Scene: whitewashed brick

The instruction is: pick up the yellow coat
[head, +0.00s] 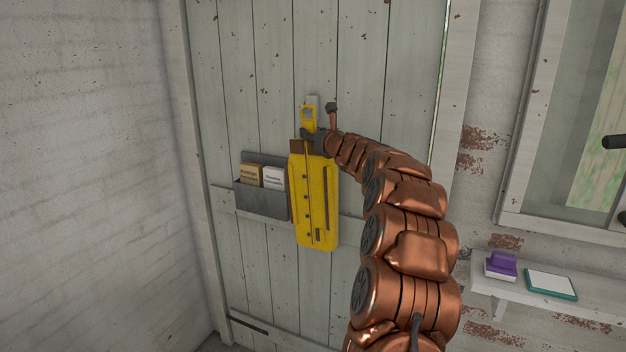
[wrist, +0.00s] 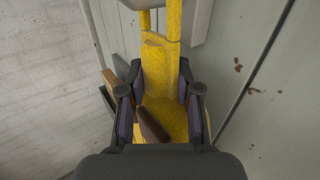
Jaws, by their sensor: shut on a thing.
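The yellow coat (head: 316,205) hangs upright against the pale plank door, with a narrow yellow top part by a light grey mount (head: 312,100). It has dark buttons down the front and a brown collar. My gripper (head: 311,134) is at the coat's upper part, just above the collar. In the wrist view, my gripper (wrist: 160,100) has its two dark fingers on either side of the yellow coat (wrist: 160,70), shut on it. A brown piece shows between the fingers. My gripper and arm hide part of the coat's upper right side.
A grey wall pocket (head: 262,201) with cards in it is fixed to the door, close to the coat's left side. A shelf (head: 600,296) at right bears a purple item (head: 501,265) and a teal-edged tablet (head: 551,284). A whitewashed brick wall (head: 85,180) stands at left.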

